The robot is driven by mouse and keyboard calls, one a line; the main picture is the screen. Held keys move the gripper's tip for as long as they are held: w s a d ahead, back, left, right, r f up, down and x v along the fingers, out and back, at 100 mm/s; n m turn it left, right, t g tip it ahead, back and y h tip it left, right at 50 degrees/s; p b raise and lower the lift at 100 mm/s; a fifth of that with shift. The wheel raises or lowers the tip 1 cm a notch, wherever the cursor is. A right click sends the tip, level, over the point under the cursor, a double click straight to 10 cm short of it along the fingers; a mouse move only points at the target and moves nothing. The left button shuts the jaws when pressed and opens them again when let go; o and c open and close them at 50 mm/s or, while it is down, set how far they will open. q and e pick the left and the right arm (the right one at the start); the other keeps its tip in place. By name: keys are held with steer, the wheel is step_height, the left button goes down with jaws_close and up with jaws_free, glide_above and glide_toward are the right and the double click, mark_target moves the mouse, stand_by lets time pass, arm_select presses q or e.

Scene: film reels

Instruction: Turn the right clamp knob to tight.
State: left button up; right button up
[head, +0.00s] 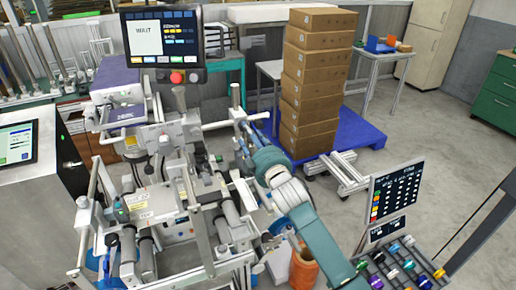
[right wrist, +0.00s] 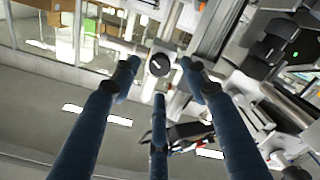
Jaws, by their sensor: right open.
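The right clamp knob (right wrist: 158,64) is a small round dark knob with a pale line across its face, in the upper middle of the right wrist view. My right gripper (right wrist: 159,72) is open, with dark blue fingers. Two fingertips stand on the left and right sides of the knob and the third is below it. I cannot tell whether any finger touches it. In the head view my right gripper (head: 244,130) is at the right side of the machine (head: 160,190), and I cannot make out the knob there. My left gripper does not show.
The machine's rollers, rails and posts crowd the space left of my right gripper. A monitor (head: 163,38) with a red button stands above it. A box stack (head: 310,80) stands on a blue pallet (head: 355,132) behind.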

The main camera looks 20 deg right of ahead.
steer(key=s, duration=0.8)
steer(key=shift+s+d, duration=0.15)
steer(key=shift+s, duration=0.2)
steer(key=s+a+f+m+g, duration=0.1)
steer(key=s+f+m+g, duration=0.7)
steer(key=s+f, duration=1.3)
steer(key=s+a+f+g, duration=0.1)
steer(key=s+f+g, duration=0.15)
steer(key=s, duration=0.55)
steer(key=s+a+f+g, duration=0.15)
steer(key=s+g, duration=0.25)
steer(key=s, duration=0.5)
step_height(320, 180, down, 30)
steer(key=s+d+g+b, duration=0.1)
steer(key=s+b, duration=0.1)
steer(key=s, duration=0.1)
steer(key=s+d+f+g+b, duration=0.1)
steer(key=s+d+f, duration=0.2)
steer(key=s+f, duration=1.2)
steer(key=shift+s+f+h+b, duration=0.2)
steer(key=shift+s+h+b, duration=0.1)
steer(key=shift+s+b, duration=0.15)
